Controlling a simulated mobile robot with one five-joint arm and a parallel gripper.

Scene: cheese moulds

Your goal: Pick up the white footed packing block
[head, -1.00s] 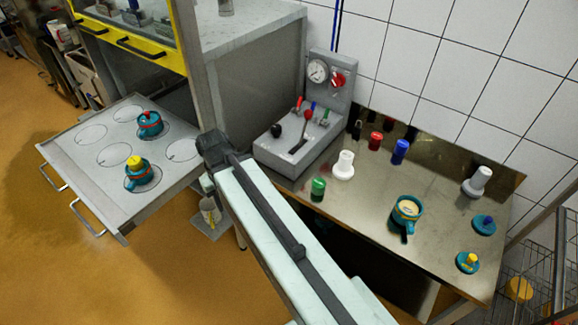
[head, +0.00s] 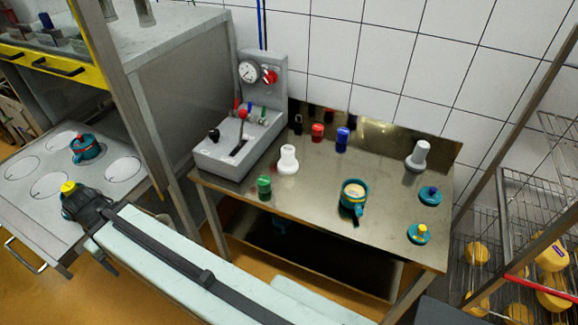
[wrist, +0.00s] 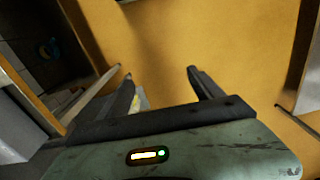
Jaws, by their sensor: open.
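Two white pieces stand on the steel table in the head view. One white footed piece (head: 288,160) is near the grey gauge box, with a wide base. The other white piece (head: 418,156) is at the back right, a taller cylinder on a flared foot. I cannot tell for certain which is the packing block. My gripper (wrist: 160,76) is open and empty in the wrist view, over orange floor. In the head view its dark wrist is at the lower left, left of the table and well apart from both white pieces.
The steel table (head: 325,205) also bears a green piece (head: 264,185), red piece (head: 318,132), blue piece (head: 342,138), filled teal mould (head: 354,196) and two teal lids (head: 430,194). A grey gauge box (head: 235,140) stands at its left. A wire rack (head: 515,215) stands right.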

